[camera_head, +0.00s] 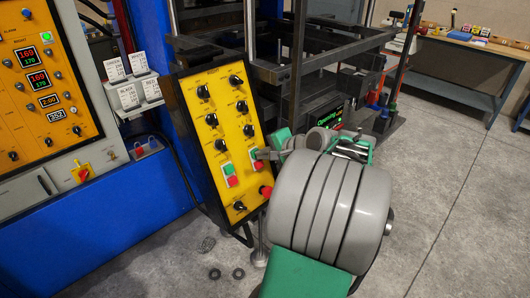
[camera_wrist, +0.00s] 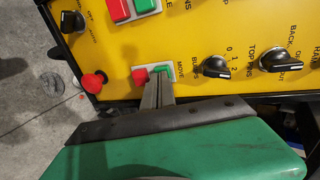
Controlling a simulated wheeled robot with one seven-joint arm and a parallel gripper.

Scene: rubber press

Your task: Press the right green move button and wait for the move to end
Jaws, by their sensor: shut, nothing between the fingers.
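The yellow control panel (camera_head: 213,141) stands tilted in the middle of the head view. Its right green move button (camera_wrist: 161,69) shows in the wrist view beside a red button (camera_wrist: 140,76), next to the label MOVE. In the head view the red button (camera_head: 258,166) shows, while my gripper largely covers the green one. My gripper (camera_wrist: 158,80) is shut and empty. Its fingertips overlap the lower edge of the green button and appear to touch it; how deep the button sits cannot be told. My gripper also shows at the panel in the head view (camera_head: 262,154).
A left green and red button pair (camera_head: 230,174), several black knobs and a red mushroom button (camera_head: 266,191) sit close by. Open floor (camera_head: 440,200) lies to the right.

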